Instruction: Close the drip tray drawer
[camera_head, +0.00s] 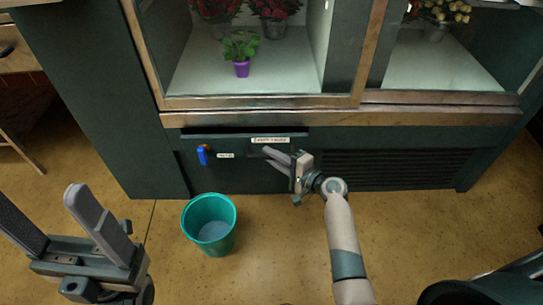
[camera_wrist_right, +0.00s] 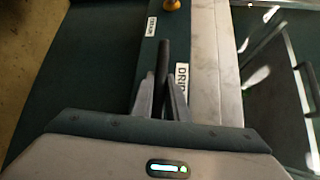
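The drip tray drawer (camera_head: 232,144) is in the dark green base of the flower cabinet, under the wooden ledge. A dark gap shows along its top edge; how far it stands out is hard to tell. Its label (camera_wrist_right: 181,76) is partly visible in the right wrist view. My right gripper (camera_head: 270,156) is at the drawer front. In the right wrist view, its fingers (camera_wrist_right: 161,95) lie on both sides of the dark bar handle (camera_wrist_right: 162,60), close against it. My left gripper (camera_head: 52,222) is open and empty at the lower left, away from the cabinet.
A teal bucket (camera_head: 190,224) stands on the floor in front of the cabinet. A blue tap (camera_head: 202,155) with a small label is left of my right gripper. A vent grille (camera_head: 395,170) is to the right. A potted plant (camera_head: 241,69) stands inside the cabinet.

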